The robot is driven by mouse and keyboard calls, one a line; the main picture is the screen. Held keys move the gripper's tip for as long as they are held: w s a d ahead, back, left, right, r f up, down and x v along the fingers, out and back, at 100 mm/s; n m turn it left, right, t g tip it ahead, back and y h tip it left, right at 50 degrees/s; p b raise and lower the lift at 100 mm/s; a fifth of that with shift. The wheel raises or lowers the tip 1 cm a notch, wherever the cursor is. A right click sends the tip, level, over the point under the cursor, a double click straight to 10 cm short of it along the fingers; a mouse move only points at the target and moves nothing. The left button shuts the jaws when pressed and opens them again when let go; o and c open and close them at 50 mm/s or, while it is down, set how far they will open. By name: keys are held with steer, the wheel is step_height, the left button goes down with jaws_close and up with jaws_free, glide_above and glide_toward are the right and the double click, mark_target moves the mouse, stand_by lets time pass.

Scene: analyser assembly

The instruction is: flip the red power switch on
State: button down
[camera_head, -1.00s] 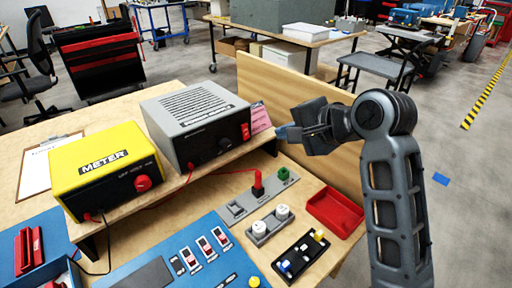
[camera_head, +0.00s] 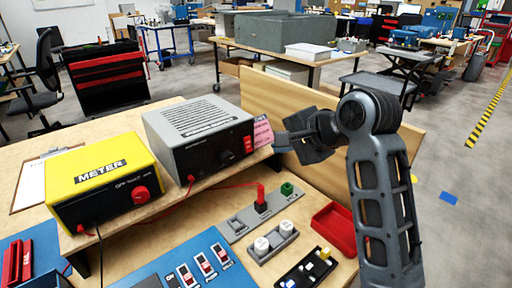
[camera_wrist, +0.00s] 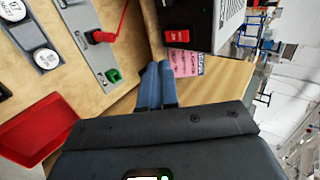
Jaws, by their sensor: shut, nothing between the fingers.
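The red power switch (camera_head: 248,145) is on the dark front panel of the grey box (camera_head: 200,125), at its right end. The switch (camera_wrist: 178,36) also shows in the wrist view, on the black panel above the fingertips. Whether it is rocked on or off is too small to tell. My gripper (camera_head: 279,142) is just to the right of the box's front in the head view. In the wrist view its blue fingers (camera_wrist: 157,70) are together and empty, a short way from the switch, with a visible gap.
A pink label (camera_wrist: 187,62) lies beside the box, close to my fingers. The yellow meter (camera_head: 100,175) stands to the left. A red plug (camera_head: 261,196) with a cable, a green block (camera_head: 286,189) and a red tray (camera_head: 336,227) are in front. A wooden panel (camera_head: 350,130) stands behind my gripper.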

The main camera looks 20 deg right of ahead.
mark_target(249, 147)
steer(key=shift+w+a+r+x, duration=0.1)
steer(key=shift+w+r+x, duration=0.15)
steer(key=shift+x, duration=1.45)
steer(key=shift+w+a+r+x, duration=0.1)
steer(key=shift+r+x, duration=0.15)
steer(key=shift+x, duration=1.45)
steer(key=shift+w+a+r+x, duration=0.1)
steer(key=shift+w+r+x, duration=0.1)
steer(key=shift+x, duration=1.5)
steer(key=shift+f+t+b, duration=0.3)
steer(key=shift+b, duration=0.2)
steer(key=shift+w, duration=0.15)
steer(key=shift+r, duration=0.35)
